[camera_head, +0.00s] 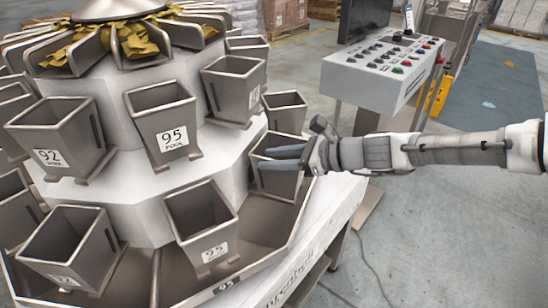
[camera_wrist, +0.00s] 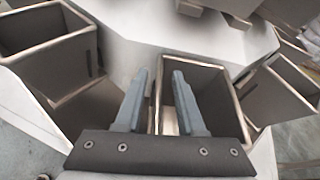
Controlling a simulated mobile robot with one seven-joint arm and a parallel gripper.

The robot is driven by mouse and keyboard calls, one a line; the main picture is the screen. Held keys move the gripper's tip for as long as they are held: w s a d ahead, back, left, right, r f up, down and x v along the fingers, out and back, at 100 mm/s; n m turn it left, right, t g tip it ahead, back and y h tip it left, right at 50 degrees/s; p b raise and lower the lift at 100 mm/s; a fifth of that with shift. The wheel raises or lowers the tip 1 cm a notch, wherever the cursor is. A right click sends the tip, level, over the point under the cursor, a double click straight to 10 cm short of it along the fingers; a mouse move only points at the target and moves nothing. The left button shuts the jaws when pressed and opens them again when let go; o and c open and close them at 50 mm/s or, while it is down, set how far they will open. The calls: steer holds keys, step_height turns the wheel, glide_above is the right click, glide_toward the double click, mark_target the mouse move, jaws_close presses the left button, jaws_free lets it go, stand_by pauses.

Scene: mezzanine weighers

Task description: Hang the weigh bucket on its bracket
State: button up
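The weigh bucket at my gripper is a grey, open-topped metal bucket (camera_head: 268,183) on the right side of the weigher, in the head view. It also shows in the wrist view (camera_wrist: 227,92). My gripper (camera_head: 277,158) reaches in from the right at its rim. In the wrist view my gripper's two fingers (camera_wrist: 159,76) are parted, with the bucket's left wall between them: one finger outside, one over the opening. I see no clear grip on the wall. The bucket's bracket is hidden, and I cannot tell whether the bucket hangs on it.
Other buckets ring the weigher, including upper bucket 95 (camera_head: 160,118), bucket 92 (camera_head: 58,133) and lower bucket 95 (camera_head: 200,222). Another bucket (camera_wrist: 50,50) is close at left in the wrist view. A control console (camera_head: 375,80) stands behind my arm. Open floor lies at lower right.

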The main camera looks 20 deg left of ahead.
steer(key=shift+o, duration=0.2)
steer(key=shift+f, duration=0.1)
steer(key=shift+d, duration=0.1)
steer(key=p+v, duration=0.5)
steer(key=v, duration=1.2)
steer(key=shift+p, duration=0.35)
steer(key=shift+s+d, duration=0.1)
